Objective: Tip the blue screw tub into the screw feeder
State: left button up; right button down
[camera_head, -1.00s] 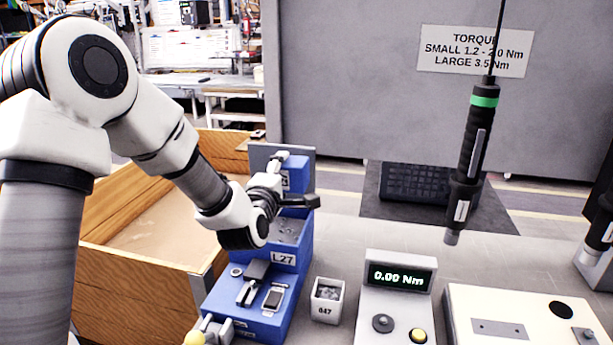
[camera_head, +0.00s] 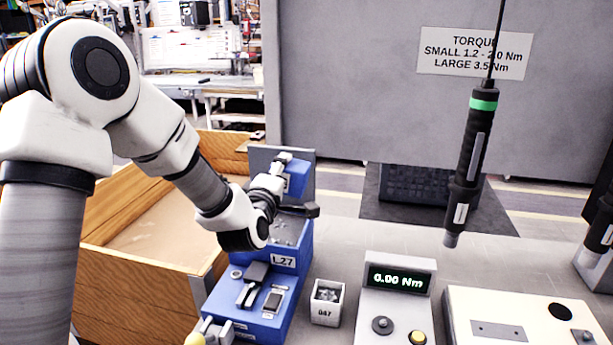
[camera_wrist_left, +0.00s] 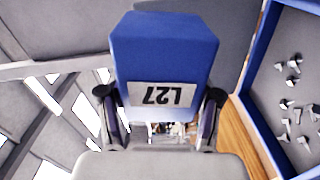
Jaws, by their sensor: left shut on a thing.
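My left gripper (camera_wrist_left: 160,105) is shut on the blue screw tub (camera_wrist_left: 165,48), with a finger on each side of it. The tub's L27 label appears upside down in the left wrist view. In the head view the tub (camera_head: 298,178) is tilted above the hopper of the blue screw feeder (camera_head: 286,262), partly hidden by my gripper (camera_head: 290,203). The feeder also carries an L27 label. Several loose screws lie in its blue-walled hopper (camera_wrist_left: 262,90), seen at the right of the left wrist view. The tub's inside is hidden. My right gripper is not in view.
A white box (camera_head: 327,301) marked 047 stands right of the feeder, with a torque display (camera_head: 398,290) beside it. A screwdriver (camera_head: 470,165) hangs at right. A dark mat (camera_head: 385,212) holds a black tray behind. A wooden crate (camera_head: 140,300) is at left.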

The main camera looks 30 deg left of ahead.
pick_arm(q)
jog(key=m, duration=0.2)
jog(key=r+m+p, duration=0.1)
jog(key=m, duration=0.1)
jog(key=shift+r+m, duration=0.15)
jog(key=shift+m, duration=0.15)
jog(key=m+p, duration=0.1)
jog(key=m, duration=0.1)
jog(key=m+p, duration=0.1)
jog(key=m, duration=0.1)
jog(key=shift+r, duration=0.4)
jog(key=m, duration=0.2)
jog(key=m+p, duration=0.1)
jog(key=m, duration=0.1)
jog(key=shift+r+m+p, duration=0.3)
jog(key=shift+r+m, duration=0.1)
jog(key=shift+m+p, duration=0.3)
jog(key=shift+m, duration=1)
jog(key=shift+f, duration=0.1)
